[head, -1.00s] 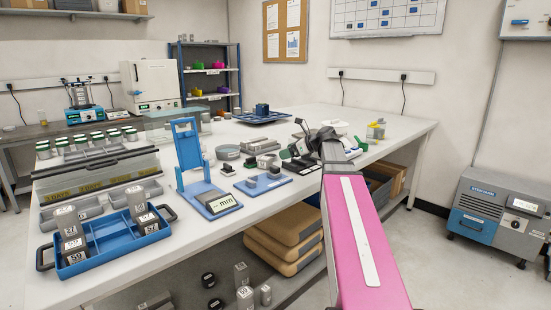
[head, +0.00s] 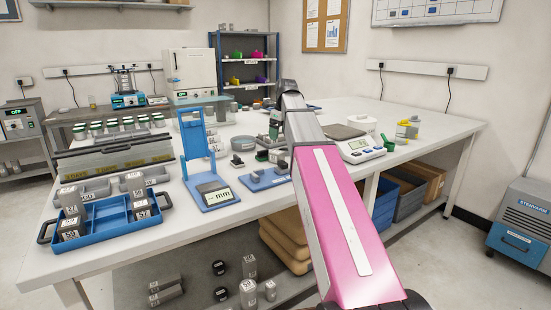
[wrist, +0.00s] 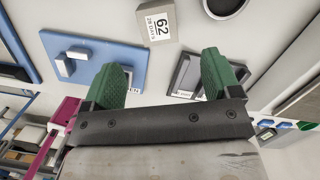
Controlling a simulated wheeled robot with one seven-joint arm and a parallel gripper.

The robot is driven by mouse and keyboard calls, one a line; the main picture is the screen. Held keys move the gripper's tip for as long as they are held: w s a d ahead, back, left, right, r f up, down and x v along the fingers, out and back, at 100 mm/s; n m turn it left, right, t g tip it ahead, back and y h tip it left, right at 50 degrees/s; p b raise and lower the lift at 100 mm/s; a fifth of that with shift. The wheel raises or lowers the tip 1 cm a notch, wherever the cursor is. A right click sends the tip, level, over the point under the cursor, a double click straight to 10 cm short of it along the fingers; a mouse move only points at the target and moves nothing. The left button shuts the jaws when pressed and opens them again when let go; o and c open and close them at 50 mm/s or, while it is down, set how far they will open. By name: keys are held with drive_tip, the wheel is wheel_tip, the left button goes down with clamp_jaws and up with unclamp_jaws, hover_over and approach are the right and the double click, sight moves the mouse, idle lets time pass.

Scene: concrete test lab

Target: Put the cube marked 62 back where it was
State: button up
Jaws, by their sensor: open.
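The cube marked 62 (wrist: 156,22) is a grey block with a white label reading 62 and "28 DAYS". It stands at the top middle of the wrist view, beyond my fingertips, with a gap between. My gripper (wrist: 164,68) has green fingers spread apart with nothing between them. In the head view my arm hides most of the gripper, and I cannot make out cube 62 there. A blue tray (head: 116,241) at the table's front left holds several similar labelled grey cubes in its compartments.
A blue board (wrist: 120,32) with small light blocks lies left of the cube in the wrist view. A round dark-centred item (wrist: 226,6) is to its right.

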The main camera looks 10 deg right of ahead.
sight(277, 152)
drive_tip(key=f, duration=0.6)
drive_tip(key=w+a+f, duration=0.1)
drive_tip(key=f, duration=0.2)
drive_tip(key=shift+a+f, duration=0.1)
drive_tip(key=shift+f, duration=0.2)
drive_tip(key=c, duration=1.2)
drive_tip(key=shift+r, duration=0.1)
drive_tip(key=shift+c, duration=0.2)
